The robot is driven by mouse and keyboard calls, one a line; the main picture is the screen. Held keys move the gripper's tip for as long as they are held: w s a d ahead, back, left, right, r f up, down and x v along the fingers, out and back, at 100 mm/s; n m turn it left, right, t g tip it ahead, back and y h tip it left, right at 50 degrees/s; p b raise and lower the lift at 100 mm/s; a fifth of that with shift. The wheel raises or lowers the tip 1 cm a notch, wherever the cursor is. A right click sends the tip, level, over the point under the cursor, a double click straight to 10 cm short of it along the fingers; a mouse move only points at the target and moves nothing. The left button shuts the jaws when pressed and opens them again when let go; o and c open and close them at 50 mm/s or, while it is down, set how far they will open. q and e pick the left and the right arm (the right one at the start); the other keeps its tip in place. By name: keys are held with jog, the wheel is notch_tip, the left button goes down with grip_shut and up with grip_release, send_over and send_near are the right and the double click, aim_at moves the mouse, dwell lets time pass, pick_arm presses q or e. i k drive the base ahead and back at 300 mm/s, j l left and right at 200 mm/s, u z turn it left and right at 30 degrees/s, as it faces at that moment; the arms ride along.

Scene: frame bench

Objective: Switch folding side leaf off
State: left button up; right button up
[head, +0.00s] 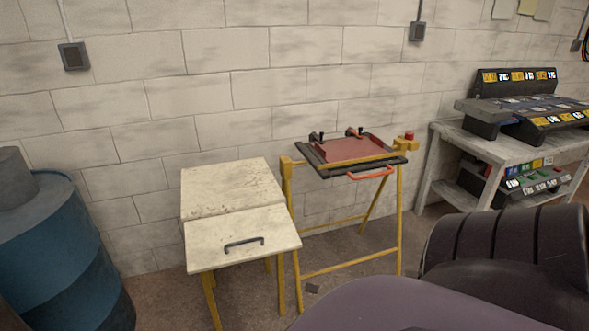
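A pale, speckled side table beside the yellow-legged frame bench (293,225) has two panels. The rear panel (225,185) lies flat. The front panel with a dark bar handle (244,243) looks like the folding side leaf (215,232); it is out, roughly level with the rear panel, with a seam between them. Yellow legs show under it. Neither gripper is in view, and nothing touches the leaf or its handle.
A red press plate (350,150) with black clamps and an orange handle (371,171) tops the bench. A red button (409,135) sits at its right. A blue barrel (60,250) stands left. A shelf table (455,140) with labelled bins stands right. Floor shows around the legs.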

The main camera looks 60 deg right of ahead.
aim_at(215, 242)
jog(key=z, duration=1.35)
